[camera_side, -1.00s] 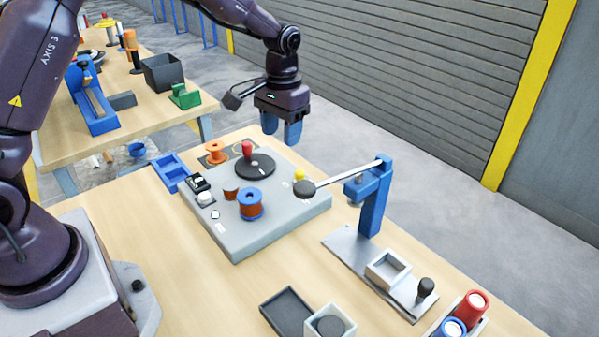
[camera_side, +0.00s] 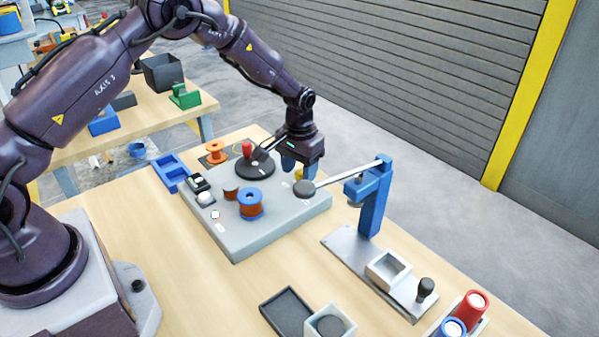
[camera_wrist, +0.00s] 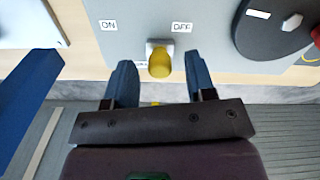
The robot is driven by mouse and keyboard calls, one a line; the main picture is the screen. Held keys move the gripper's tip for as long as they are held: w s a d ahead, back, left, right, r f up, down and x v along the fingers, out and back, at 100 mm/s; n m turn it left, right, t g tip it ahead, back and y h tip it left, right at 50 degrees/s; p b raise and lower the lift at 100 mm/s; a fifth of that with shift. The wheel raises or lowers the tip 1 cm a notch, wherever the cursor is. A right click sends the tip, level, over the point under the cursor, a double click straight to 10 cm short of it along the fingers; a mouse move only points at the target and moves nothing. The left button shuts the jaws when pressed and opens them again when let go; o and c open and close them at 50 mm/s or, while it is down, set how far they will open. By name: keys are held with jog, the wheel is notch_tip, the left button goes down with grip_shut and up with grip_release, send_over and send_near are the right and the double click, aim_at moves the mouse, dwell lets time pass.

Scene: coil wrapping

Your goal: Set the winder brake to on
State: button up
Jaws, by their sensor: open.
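The winder brake is a yellow knob (camera_wrist: 160,66) on a small square metal mount. In the wrist view, an ON label (camera_wrist: 108,25) lies to its left and an OFF label (camera_wrist: 181,27) to its right; I cannot tell which way it leans. My gripper (camera_wrist: 160,62) is open, with one blue finger on each side of the knob and visible gaps between. In the side view, my gripper (camera_side: 299,166) is low at the far right part of the grey winder base (camera_side: 262,234), and the yellow knob (camera_side: 299,174) is partly hidden behind the fingers.
A black disc with a red-handled crank (camera_side: 247,150) is just left of my gripper.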

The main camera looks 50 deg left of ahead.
jog(key=shift+f, duration=0.7)
grip_shut()
jog(key=shift+d, duration=1.95)
grip_release()
jog(key=shift+a, duration=0.1)
notch_tip(320, 180, up, 13)
